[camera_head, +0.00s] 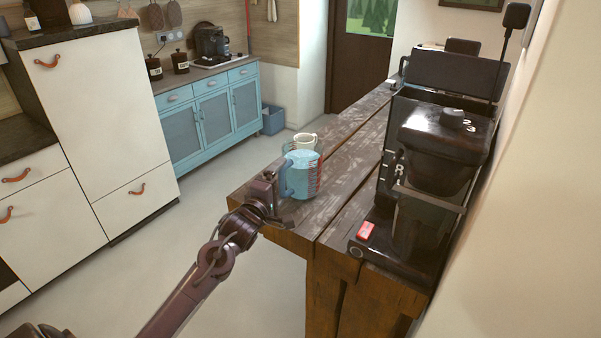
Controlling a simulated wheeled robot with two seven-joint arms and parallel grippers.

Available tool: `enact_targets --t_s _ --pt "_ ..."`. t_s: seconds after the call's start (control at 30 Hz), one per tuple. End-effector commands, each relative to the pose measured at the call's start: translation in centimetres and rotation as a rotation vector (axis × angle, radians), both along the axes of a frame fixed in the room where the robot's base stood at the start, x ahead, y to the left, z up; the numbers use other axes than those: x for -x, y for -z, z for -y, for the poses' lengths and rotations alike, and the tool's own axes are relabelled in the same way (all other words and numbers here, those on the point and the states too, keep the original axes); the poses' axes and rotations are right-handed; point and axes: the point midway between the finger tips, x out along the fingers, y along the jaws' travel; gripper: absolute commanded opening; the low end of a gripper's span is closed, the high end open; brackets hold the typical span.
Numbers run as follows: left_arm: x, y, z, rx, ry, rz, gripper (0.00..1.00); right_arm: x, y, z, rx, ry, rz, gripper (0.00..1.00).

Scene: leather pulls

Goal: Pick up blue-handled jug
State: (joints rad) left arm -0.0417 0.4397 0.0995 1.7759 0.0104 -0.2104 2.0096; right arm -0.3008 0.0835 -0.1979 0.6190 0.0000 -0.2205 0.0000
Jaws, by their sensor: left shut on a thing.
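The blue-handled jug (303,175) is clear with blue inside and red markings on its right side. It stands upright on or just above the near left end of the wooden table; I cannot tell if it touches the wood. Its blue handle faces left, toward my arm. My left gripper (279,192) is at the handle, shut on it, and partly hides it. My right gripper is not in view.
The table's near left edge is clear.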

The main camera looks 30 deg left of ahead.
Motion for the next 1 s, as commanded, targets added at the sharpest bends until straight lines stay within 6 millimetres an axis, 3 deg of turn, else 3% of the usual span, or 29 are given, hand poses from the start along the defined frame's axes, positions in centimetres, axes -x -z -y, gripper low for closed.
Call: enact_targets --t_s 0.03,0.27,0.67,1.0 --pt "0.0 0.0 0.0 0.000 -0.001 0.000 0.54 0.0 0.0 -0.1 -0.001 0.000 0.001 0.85" --pt "0.0 -0.6 -0.1 0.000 -0.002 0.013 0.26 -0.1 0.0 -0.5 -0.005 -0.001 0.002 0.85" --pt "0.0 -0.7 -0.1 0.001 -0.001 0.010 0.26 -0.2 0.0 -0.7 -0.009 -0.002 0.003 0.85" --pt "-0.1 -2.7 -0.1 0.001 -0.001 0.015 0.26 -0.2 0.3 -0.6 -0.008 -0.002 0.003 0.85"
